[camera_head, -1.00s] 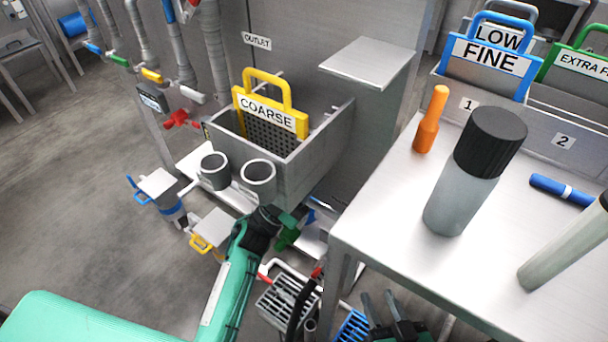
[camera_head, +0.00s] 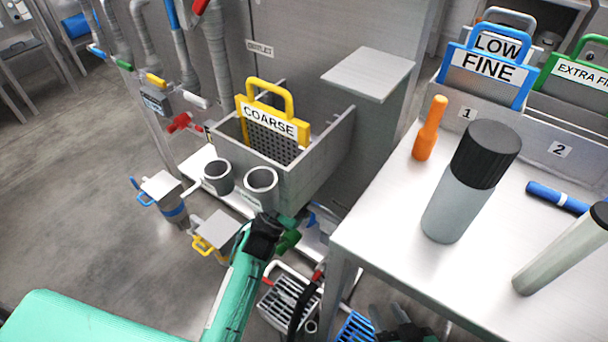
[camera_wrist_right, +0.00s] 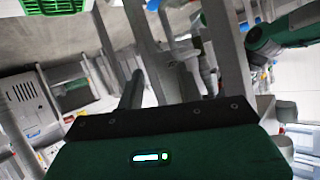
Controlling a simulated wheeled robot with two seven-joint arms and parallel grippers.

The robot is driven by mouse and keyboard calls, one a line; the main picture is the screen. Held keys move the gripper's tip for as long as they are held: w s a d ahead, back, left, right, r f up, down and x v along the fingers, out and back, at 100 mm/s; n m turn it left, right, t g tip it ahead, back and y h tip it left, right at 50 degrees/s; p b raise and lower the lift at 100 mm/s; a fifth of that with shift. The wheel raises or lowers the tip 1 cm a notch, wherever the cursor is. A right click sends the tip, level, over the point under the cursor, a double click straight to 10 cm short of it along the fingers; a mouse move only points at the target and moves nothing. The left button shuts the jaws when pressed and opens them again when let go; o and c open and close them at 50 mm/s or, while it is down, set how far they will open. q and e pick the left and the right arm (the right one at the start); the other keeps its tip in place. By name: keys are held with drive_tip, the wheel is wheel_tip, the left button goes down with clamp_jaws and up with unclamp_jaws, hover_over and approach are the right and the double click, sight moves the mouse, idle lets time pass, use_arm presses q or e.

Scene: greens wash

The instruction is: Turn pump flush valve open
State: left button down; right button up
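No part is labelled as the pump flush valve, so I cannot tell which one it is. In the head view a red valve handle (camera_head: 179,122) sits on the pipework left of the sink. Small fittings with a blue handle (camera_head: 136,183) and a yellow handle (camera_head: 203,246) stand low by the floor. My right gripper (camera_head: 388,318) is at the bottom edge, beside the steel table, its fingers apart and nothing seen between them. The right wrist view shows its fingers (camera_wrist_right: 160,90) with a gap. My left gripper (camera_head: 290,235) is below the sink; its fingertips are hidden.
The steel table (camera_head: 385,235) at right holds an orange-handled tool (camera_head: 429,128) and a black-capped bottle (camera_head: 470,180). The sink (camera_head: 318,165) holds the yellow COARSE screen (camera_head: 270,122). A slotted grey basket (camera_head: 288,300) and a blue basket (camera_head: 355,328) stand low.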

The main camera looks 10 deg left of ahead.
use_arm(q)
drive_tip(key=n+t+y, duration=0.1)
drive_tip(key=a+n+y, duration=0.1)
drive_tip(key=n, duration=0.1)
drive_tip(key=shift+w+r+t+y+p, duration=0.15)
drive_tip(key=shift+t+y+p, duration=0.25)
drive_tip(key=shift+w+a+n+t+y, duration=0.15)
drive_tip(key=shift+n+t+y, duration=0.1)
drive_tip(key=shift+n+y, duration=0.35)
drive_tip(key=shift+a+n+t+y, duration=0.15)
drive_tip(key=shift+n+t+y, duration=0.1)
drive_tip(key=shift+n+y, duration=0.35)
use_arm(e)
drive_tip(key=shift+s+d+f+g+h, duration=0.1)
drive_tip(key=shift+s+d+g+h, duration=0.1)
drive_tip(key=shift+d+g+h, duration=0.3)
drive_tip(key=shift+s+d+f+g+h, duration=0.1)
drive_tip(key=shift+s+d+g+h, duration=0.1)
drive_tip(key=shift+d+g, duration=0.5)
drive_tip(key=shift+d, duration=0.15)
use_arm(q)
drive_tip(key=c, duration=1.3)
unclamp_jaws()
drive_tip(key=v, duration=1.4)
drive_tip(key=shift+w, duration=0.15)
use_arm(e)
drive_tip(key=shift+a+t+y, duration=0.3)
drive_tip(key=shift+a+t, duration=0.2)
drive_tip(key=shift+a, duration=0.15)
